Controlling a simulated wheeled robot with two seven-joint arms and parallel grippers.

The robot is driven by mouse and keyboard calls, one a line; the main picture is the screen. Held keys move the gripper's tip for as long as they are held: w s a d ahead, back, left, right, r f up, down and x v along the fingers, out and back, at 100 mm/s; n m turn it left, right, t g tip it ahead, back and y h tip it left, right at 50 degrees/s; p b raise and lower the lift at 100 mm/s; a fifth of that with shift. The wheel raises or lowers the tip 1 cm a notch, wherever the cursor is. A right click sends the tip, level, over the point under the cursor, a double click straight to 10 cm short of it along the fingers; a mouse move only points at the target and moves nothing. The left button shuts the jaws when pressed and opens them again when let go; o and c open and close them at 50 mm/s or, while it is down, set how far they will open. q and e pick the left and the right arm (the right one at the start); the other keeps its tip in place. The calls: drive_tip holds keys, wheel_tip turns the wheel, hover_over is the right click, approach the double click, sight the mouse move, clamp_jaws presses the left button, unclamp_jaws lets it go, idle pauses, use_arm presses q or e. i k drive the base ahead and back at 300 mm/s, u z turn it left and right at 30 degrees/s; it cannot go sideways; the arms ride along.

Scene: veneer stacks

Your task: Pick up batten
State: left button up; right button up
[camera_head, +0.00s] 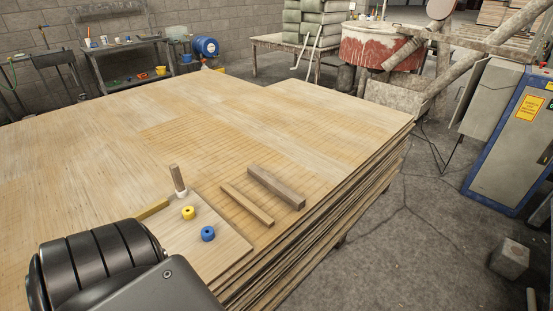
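Two wooden battens lie side by side, roughly parallel, on the veneer stack (95,165) near its right front edge. One is a lighter, thinner batten (246,204). The other is a darker, thicker batten (276,187), farther to the right and back. A gap separates them. A dark ribbed arm part of mine fills the lower left corner and covers part of the stack. Neither of my grippers shows, and nothing is seen touching the battens.
A yellowish strip (152,209) lies left. The stack's middle is clear.

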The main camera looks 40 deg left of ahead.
sight(268, 221)
drive_tip(key=i, duration=3.35)
drive_tip(key=u, duration=3.7)
drive_tip(key=i, duration=0.5)
drive_tip(key=z, duration=0.05)
